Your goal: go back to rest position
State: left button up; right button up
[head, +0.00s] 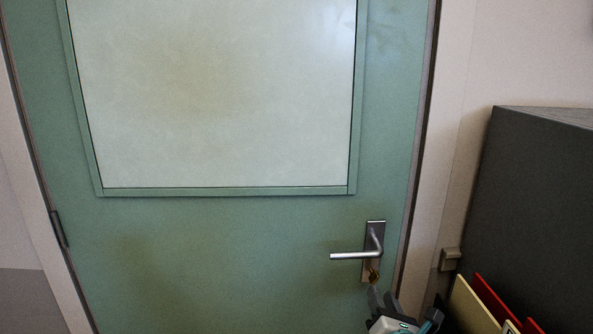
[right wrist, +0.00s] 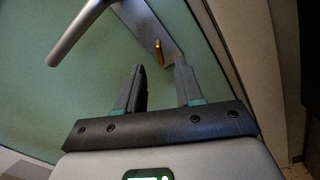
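My right gripper (head: 381,299) is low in the head view, just below the door's lock plate. In the right wrist view its two fingers (right wrist: 160,78) stand apart with nothing between them. A brass key (head: 374,275) sits in the lock plate below the handle; it also shows in the right wrist view (right wrist: 159,51), beyond the fingertips and apart from them. The silver lever handle (head: 350,256) is level. The green door (head: 230,260) looks closed in its frame. My left gripper is not in either view.
A dark grey cabinet (head: 540,190) stands to the right of the door. Red and cream folders (head: 472,308) stand upright at the lower right, close to my right gripper. A small box (head: 450,259) is on the wall beside the frame. The space left of the gripper is clear.

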jog(key=shift+s, duration=0.95)
jog(key=shift+d, duration=0.1)
